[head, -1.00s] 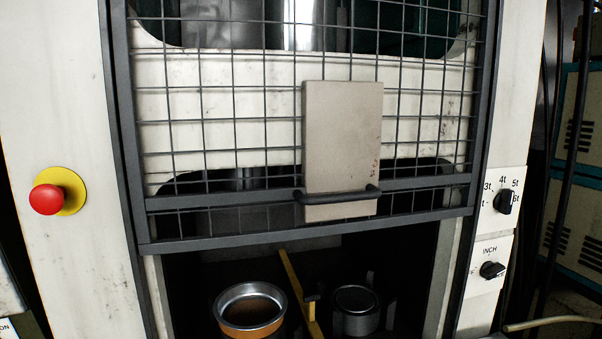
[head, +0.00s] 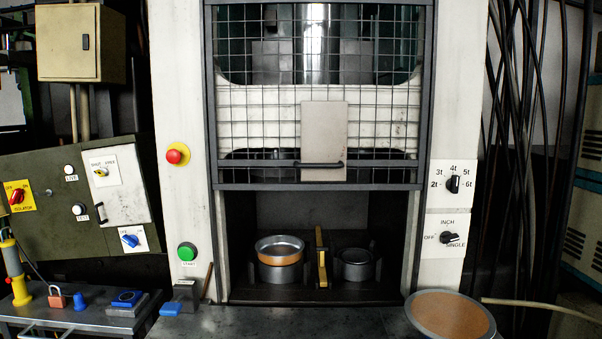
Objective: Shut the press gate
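The press gate (head: 262,133) is a dark-framed wire mesh panel in the upper part of the press opening. A beige plate (head: 324,130) is fixed on it, with a black bar handle (head: 319,165) across the plate's lower part. The gate's bottom edge (head: 318,187) is raised, and the opening below it is uncovered. Inside the opening stand a round metal pot with an orange-brown band (head: 280,258) at left and a grey metal pot (head: 355,264) at right, with a yellow upright piece (head: 321,262) between them. My gripper is not in view.
A red button (head: 177,154) and a green start button (head: 187,251) are left of the opening. Two dials (head: 454,184) are at right. A bench (head: 80,315) with a padlock and blue items stands at lower left. A round brown-topped thing (head: 450,314) is at lower right.

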